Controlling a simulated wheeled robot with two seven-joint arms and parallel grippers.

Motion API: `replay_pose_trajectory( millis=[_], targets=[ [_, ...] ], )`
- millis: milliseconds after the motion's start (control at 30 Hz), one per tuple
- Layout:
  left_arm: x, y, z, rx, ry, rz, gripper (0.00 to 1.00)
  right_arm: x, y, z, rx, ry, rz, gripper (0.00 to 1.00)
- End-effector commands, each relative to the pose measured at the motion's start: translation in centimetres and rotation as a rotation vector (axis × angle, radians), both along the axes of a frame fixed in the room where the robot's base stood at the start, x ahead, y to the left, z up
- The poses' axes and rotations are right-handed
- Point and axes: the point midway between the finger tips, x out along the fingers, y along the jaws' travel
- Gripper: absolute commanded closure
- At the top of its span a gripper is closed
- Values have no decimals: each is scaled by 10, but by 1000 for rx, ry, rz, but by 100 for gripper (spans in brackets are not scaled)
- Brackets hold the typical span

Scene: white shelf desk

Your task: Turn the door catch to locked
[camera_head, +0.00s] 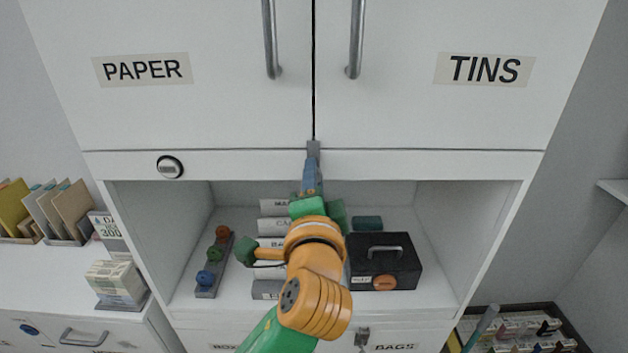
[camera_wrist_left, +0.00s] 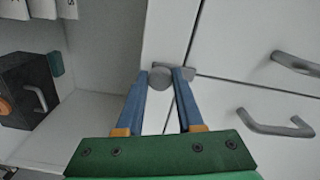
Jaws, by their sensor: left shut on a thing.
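The door catch (camera_head: 313,147) is a small grey piece on the white rail below the two upper doors, at their middle seam. In the left wrist view its round knob (camera_wrist_left: 160,78) and a flat grey bar show, the bar pointing towards the doors' seam. In the head view the grey tip stands upright at the doors' lower edge. My left gripper (camera_head: 312,167) reaches up from below, its blue fingers closed on the knob; the fingers also show in the left wrist view (camera_wrist_left: 168,76). They hide part of the catch in the head view. My right gripper is not in view.
The PAPER door (camera_head: 190,105) and TINS door (camera_head: 430,115) look closed, with vertical bar handles. A round dial (camera_head: 170,166) sits on the rail at left. In the open shelf below stand a black box (camera_head: 400,270), grey binders and a rack of coloured knobs (camera_head: 214,262).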

Motion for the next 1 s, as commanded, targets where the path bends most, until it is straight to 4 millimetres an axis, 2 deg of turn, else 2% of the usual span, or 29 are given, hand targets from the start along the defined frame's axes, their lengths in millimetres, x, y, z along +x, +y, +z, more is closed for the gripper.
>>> replay_pose_trajectory(
  millis=[333, 367, 467, 767, 867, 1000],
  targets=[
    [0, 0, 0, -4, 0, -1, 100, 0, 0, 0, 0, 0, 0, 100],
    [0, 0, 0, -4, 0, -1, 61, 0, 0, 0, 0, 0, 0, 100],
    [0, 0, 0, -3, 0, -1, 34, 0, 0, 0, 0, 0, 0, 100],
    [-2, 0, 0, -3, -1, -1, 34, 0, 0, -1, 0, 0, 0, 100],
    [-17, -1, -4, -5, -2, -5, 34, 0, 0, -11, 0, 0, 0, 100],
    [-48, -1, -4, -7, -3, -6, 34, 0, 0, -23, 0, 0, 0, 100]
  ],
)
